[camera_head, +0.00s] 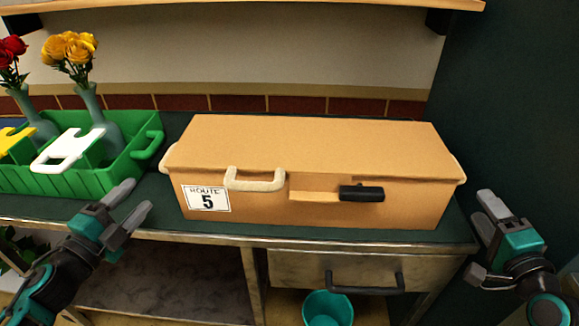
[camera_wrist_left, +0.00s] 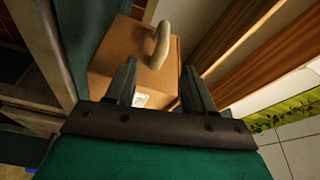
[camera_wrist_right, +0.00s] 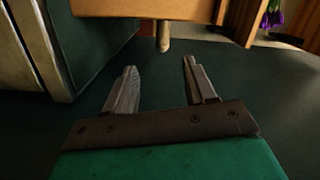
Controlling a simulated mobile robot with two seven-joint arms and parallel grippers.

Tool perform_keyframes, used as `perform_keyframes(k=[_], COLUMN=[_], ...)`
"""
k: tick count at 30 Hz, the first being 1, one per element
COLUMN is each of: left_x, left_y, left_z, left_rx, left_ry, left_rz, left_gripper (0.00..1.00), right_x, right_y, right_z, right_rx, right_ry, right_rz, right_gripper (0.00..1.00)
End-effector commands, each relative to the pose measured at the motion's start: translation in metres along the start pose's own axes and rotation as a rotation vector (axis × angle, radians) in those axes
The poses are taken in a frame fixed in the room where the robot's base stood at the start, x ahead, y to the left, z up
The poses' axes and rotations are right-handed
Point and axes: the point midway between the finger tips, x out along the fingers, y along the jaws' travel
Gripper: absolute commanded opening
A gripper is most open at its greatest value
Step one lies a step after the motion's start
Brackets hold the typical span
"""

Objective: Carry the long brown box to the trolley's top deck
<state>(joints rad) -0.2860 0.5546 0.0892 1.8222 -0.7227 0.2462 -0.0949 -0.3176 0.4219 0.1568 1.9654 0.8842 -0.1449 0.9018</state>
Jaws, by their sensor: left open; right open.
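The long brown box (camera_head: 320,150) lies on the dark green counter. My left gripper (camera_head: 126,208) is open and empty, in front and left of the box. The left wrist view shows the box end (camera_wrist_left: 130,60) with its pale handle beyond the fingers. My right gripper (camera_head: 492,206) is open and empty, just right of the box. The right wrist view shows the box (camera_wrist_right: 150,8) and an end handle ahead. No trolley is seen.
A green crate (camera_head: 110,180) with vases of red and yellow roses (camera_head: 70,50) stands left of the box. Under the counter are a drawer (camera_head: 350,268) with a black handle and a teal bucket (camera_head: 328,308). A dark green wall rises at right; a shelf hangs above.

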Motion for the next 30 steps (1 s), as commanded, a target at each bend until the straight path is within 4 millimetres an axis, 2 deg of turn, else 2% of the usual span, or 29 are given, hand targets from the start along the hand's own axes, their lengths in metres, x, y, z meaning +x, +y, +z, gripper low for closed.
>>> perform_keyframes(k=[12,16,20,30], left_x=[0.002,0.008,0.024,0.079], left_y=[-0.004,-0.003,-0.004,-0.005], left_z=[0.001,0.001,0.001,0.001], left_rx=[0.024,0.023,0.025,0.023], left_ry=[0.01,0.01,0.011,0.009], left_rz=[-0.003,-0.003,-0.005,-0.005], left_gripper=[0.53,0.53,0.53,0.53], right_x=[0.002,0.008,0.024,0.079], right_y=[-0.004,-0.003,-0.004,-0.005], right_z=[-0.004,-0.004,-0.004,-0.004], right_rx=[0.026,0.026,0.025,0.024], right_ry=[0.005,0.006,0.006,0.005], right_rz=[-0.011,-0.011,-0.012,-0.012], right_gripper=[0.55,0.55,0.55,0.55])
